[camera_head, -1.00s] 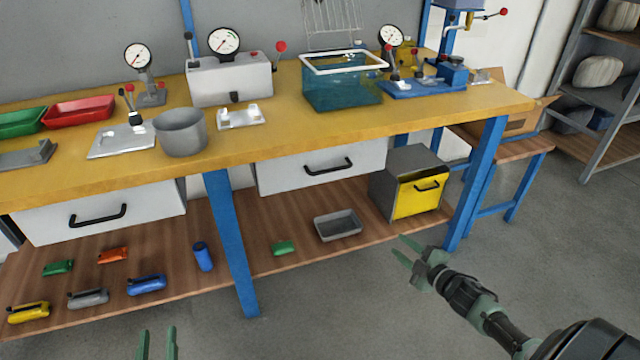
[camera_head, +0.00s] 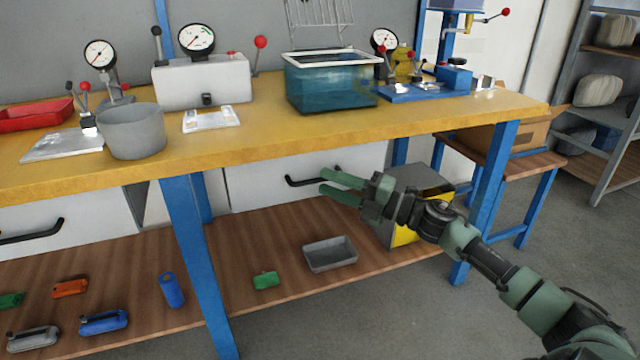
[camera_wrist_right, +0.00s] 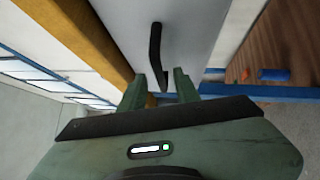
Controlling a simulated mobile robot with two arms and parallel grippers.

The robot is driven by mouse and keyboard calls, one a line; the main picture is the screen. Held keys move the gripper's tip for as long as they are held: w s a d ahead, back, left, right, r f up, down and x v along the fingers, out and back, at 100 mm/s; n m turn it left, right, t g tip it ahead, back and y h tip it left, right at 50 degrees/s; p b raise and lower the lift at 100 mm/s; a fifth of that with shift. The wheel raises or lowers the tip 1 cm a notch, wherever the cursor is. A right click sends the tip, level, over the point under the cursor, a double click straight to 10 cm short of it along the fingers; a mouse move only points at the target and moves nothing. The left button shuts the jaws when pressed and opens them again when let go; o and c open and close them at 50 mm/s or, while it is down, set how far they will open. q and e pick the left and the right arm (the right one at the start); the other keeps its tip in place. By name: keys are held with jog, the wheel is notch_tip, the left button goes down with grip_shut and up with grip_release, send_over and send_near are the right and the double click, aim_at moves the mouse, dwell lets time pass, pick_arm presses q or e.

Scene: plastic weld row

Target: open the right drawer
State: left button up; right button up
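The right drawer (camera_head: 262,183) is a white-grey front under the yellow bench top, with a black bar handle (camera_head: 305,181). It looks shut. My right gripper (camera_head: 341,187) is open, its green fingers pointing left at the right end of the handle and partly covering that part of the view. In the right wrist view the handle (camera_wrist_right: 156,55) shows ahead, its near end between the two open fingers (camera_wrist_right: 158,90); I cannot tell whether they touch it. The left drawer (camera_head: 85,220) with its own black handle is at the left edge. My left gripper is not in view.
The yellow bench top (camera_head: 270,143) overhangs just above the drawer. A grey box with a yellow front (camera_head: 407,234) stands on the lower shelf behind my right arm. A blue bench leg (camera_head: 485,195) is to the right. A grey tray (camera_head: 331,254) sits below.

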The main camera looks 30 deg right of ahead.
jog(key=shift+x, duration=1.45)
grip_shut()
dwell(0.4)
